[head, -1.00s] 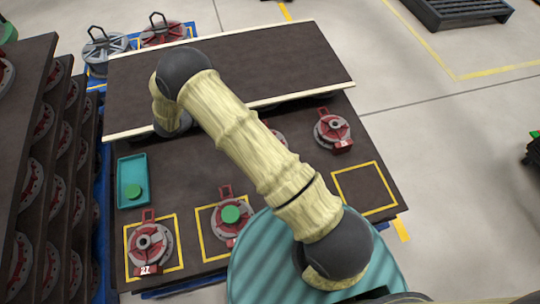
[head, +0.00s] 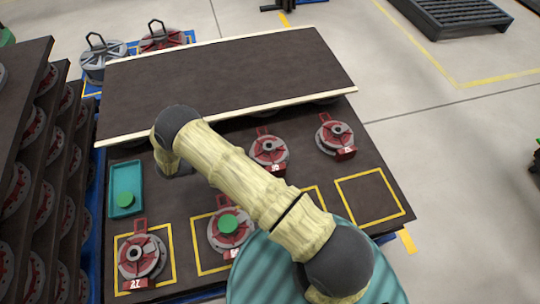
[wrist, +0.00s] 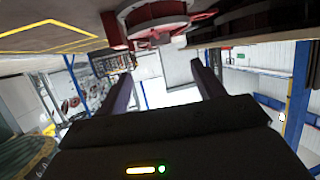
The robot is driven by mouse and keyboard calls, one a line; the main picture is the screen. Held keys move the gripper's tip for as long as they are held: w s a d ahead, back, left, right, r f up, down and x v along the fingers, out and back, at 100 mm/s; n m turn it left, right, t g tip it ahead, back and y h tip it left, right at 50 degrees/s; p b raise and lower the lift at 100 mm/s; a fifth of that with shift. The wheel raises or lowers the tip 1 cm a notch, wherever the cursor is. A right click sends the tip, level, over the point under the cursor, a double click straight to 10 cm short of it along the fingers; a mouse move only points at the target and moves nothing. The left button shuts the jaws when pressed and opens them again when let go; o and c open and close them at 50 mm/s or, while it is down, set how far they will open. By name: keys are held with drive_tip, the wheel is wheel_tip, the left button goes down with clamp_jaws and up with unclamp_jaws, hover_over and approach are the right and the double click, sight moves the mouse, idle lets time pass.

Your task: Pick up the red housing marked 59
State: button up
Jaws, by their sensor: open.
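Several red and grey housings sit on the dark table in the head view. The back-middle one (head: 268,150) and the back-right one (head: 335,135) have tags too small to read surely, so I cannot tell which is 59. In the wrist view my gripper (wrist: 163,82) is open and empty, its two dark fingers apart. A red housing (wrist: 155,16) shows beyond them at the top edge. My arm hides the gripper in the head view.
A raised dark board (head: 220,80) with pale edges spans the table's back. A teal tray (head: 126,172) with a green piece lies at left. Racks of housings (head: 30,190) stand further left. The yellow-outlined square (head: 370,196) at right is empty.

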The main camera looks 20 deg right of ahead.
drive_tip(key=b, duration=0.1)
approach(265, 147)
drive_tip(key=x, duration=0.4)
drive_tip(key=shift+d+f, duration=0.1)
drive_tip(key=shift+f, duration=0.25)
drive_tip(key=shift+d, duration=0.1)
drive_tip(key=b+x, duration=0.1)
drive_tip(key=x, duration=0.4)
drive_tip(key=shift+d+r+b, duration=0.1)
drive_tip(key=shift+b, duration=0.25)
drive_tip(key=shift+c, duration=0.5)
clamp_jaws()
drive_tip(key=shift+w+r, duration=0.15)
